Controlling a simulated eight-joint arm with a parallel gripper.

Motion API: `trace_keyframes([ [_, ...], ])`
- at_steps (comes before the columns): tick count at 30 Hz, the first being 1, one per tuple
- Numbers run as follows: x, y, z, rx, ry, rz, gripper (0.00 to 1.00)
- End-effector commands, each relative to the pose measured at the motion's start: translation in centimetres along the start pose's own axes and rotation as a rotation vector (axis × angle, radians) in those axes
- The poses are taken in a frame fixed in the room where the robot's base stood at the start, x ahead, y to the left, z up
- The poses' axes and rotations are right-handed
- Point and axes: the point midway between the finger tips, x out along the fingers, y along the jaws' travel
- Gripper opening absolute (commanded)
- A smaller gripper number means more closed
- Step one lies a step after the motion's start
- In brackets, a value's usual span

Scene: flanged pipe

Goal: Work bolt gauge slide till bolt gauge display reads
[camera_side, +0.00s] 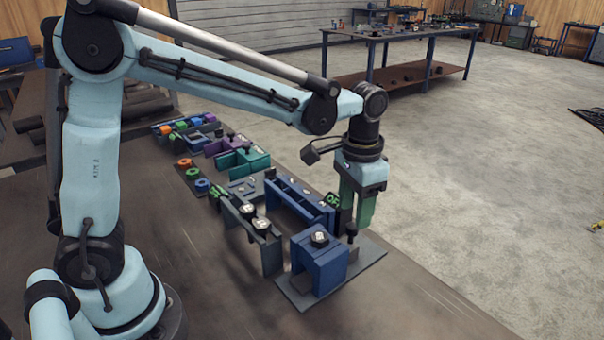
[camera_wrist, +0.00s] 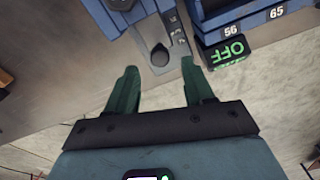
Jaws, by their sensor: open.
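My gripper (camera_side: 355,218) points down above the front end of the row of fixtures. In the wrist view its two green fingers (camera_wrist: 159,67) are apart with nothing held between them. A black knob (camera_wrist: 159,54), seemingly the gauge slide, stands just beyond the fingertips, roughly centred between them, on a grey strip with markings (camera_wrist: 174,25). The knob also shows in the side view (camera_side: 352,231), just below the fingers. A display (camera_wrist: 229,52) beside it reads OFF in green; it also shows in the side view (camera_side: 333,200). Contact with the knob cannot be told.
A blue block (camera_side: 319,262) with a dark, white-marked top stands close by on a grey plate (camera_side: 368,262). A long blue rack (camera_side: 290,195) and grey holders (camera_side: 268,250) stand behind. Numbered tags 56 and 65 (camera_wrist: 277,12) are near the display. Open floor lies right.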

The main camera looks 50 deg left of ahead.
Motion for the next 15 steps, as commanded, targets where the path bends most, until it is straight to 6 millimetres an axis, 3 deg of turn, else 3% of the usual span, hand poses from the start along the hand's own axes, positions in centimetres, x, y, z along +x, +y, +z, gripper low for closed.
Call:
trace_keyframes([
  [9,-5.6,0.0,0.1,0.000,0.000,0.000,0.52],
  [15,-7.5,0.0,0.0,0.000,-0.001,0.000,0.52],
])
